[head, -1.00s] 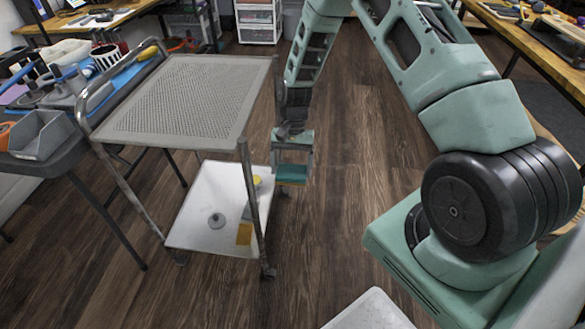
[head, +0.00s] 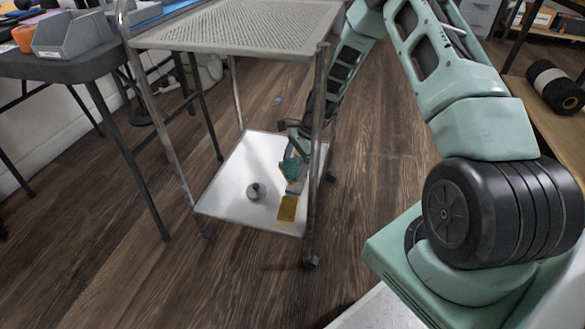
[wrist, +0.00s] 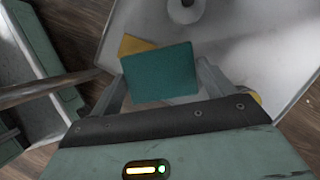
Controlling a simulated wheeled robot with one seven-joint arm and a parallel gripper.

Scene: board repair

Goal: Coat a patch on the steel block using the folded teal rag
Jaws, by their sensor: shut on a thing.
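The folded teal rag (wrist: 160,72) is held between the two fingers of my gripper (wrist: 161,84) in the wrist view. In the head view, the rag (head: 287,168) and my gripper (head: 291,160) are low, over the right part of the cart's white lower shelf (head: 237,170). A flat yellow-amber piece (head: 287,208) lies just in front of the rag; it also shows behind the rag in the wrist view (wrist: 134,45). I cannot clearly pick out the steel block; a small grey shape beside the rag may be it or a finger. Contact below the rag is hidden.
A round grey knob-like object (head: 256,191) stands on the lower shelf, left of the rag. The cart's perforated top (head: 240,25) hangs above, and its front-right post (head: 317,130) stands close to my gripper. The shelf's left part is clear. A dark table (head: 75,62) stands left.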

